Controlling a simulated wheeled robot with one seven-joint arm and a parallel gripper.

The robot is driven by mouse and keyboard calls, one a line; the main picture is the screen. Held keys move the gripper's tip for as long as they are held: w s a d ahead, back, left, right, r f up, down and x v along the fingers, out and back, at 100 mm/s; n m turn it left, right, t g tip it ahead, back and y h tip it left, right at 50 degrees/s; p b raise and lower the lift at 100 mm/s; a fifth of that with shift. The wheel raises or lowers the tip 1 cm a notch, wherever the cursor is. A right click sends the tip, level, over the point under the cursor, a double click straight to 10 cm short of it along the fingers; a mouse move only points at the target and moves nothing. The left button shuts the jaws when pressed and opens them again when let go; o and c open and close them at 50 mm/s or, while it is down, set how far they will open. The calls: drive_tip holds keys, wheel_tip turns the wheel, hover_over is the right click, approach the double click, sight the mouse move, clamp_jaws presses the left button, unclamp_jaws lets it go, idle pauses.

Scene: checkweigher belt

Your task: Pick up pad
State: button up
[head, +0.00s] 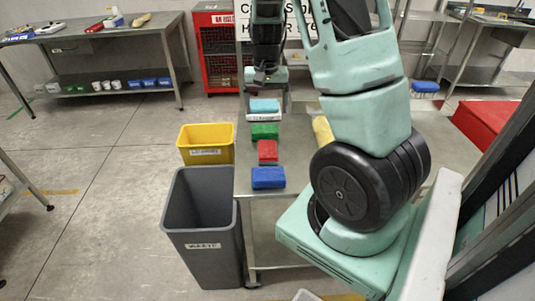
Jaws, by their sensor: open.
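A row of coloured, pad-like blocks lies along the left edge of the steel table (262,215). From near to far they are a blue block (268,178), a red block (267,150), a green block (264,130) and a light-blue block (264,105) on a white labelled piece (263,117). I cannot tell which one is the pad. My gripper (262,80) is open, beyond the light-blue block at the far end of the row. Its fingers are small and dark here, and nothing shows between them.
A yellow object (322,130) is partly hidden by my arm. A grey waste bin (201,222) and a yellow bin (206,143) stand on the floor left of the table. A red box (488,122) is at right. A back-left bench (120,40) holds small items.

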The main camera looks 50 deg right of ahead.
hover_over(267, 149)
drive_tip(key=f, duration=1)
drive_tip(key=shift+w, duration=0.2)
drive_tip(key=shift+s+d+f+p, duration=0.15)
drive_tip(key=shift+f+p, duration=0.25)
drive_tip(key=shift+f, duration=2.25)
drive_tip(key=c, duration=1.2)
drive_tip(key=shift+o, duration=0.2)
wheel_tip(267, 149, up, 10)
